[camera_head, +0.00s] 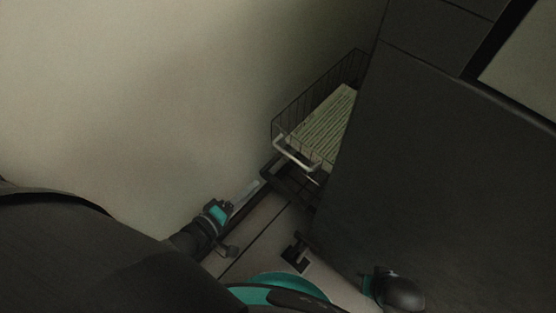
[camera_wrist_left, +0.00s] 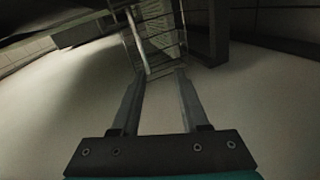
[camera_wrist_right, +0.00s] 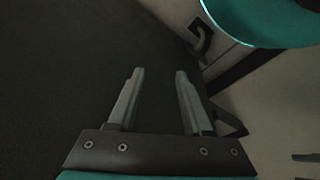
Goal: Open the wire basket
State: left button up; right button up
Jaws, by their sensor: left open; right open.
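The dark wire basket (camera_head: 308,104) sticks out between the pale wall and a large dark cabinet in the head view. Its pale bar handle (camera_head: 297,156) runs across the front. A stack of pale cards (camera_head: 325,122) lies inside; the cabinet hides the basket's far part. My left gripper (camera_head: 250,190) is below and left of the handle, apart from it, open and empty. In the left wrist view, the handle (camera_wrist_left: 137,40) and wires show beyond the open fingers (camera_wrist_left: 155,72). My right gripper (camera_wrist_right: 157,72) is open and empty, over a dark surface.
The dark cabinet (camera_head: 440,160) fills the right side of the head view, close to the basket. The pale wall (camera_head: 150,100) fills the left. A dark frame (camera_head: 285,185) sits just below the basket.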

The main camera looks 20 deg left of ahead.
aim_at(289, 155)
pick_arm(q)
jog(key=shift+n+t+h, duration=0.4)
jog(key=shift+n+t, duration=0.1)
jog(key=shift+n, duration=0.3)
jog(key=shift+d+r+b+x, duration=0.15)
jog(key=shift+r+b+x, duration=0.25)
jog(key=shift+b+x, duration=1.45)
jog(key=shift+d+r+b+x, duration=0.15)
jog(key=shift+r+b+x, duration=0.15)
jog(key=shift+x, duration=3.15)
jog(key=shift+d+r+b+x, duration=0.15)
jog(key=shift+r+b+x, duration=0.6)
jog(key=shift+x, duration=1.9)
pick_arm(e)
jog(key=w+a+r+t, duration=0.1)
jog(key=w+r+t, duration=0.1)
jog(key=r, duration=1.1)
jog(key=shift+w+t+y, duration=0.3)
jog(key=shift+w, duration=0.2)
pick_arm(q)
jog(key=shift+f, duration=0.3)
pick_arm(e)
jog(key=shift+a, duration=0.1)
pick_arm(q)
grip_shut()
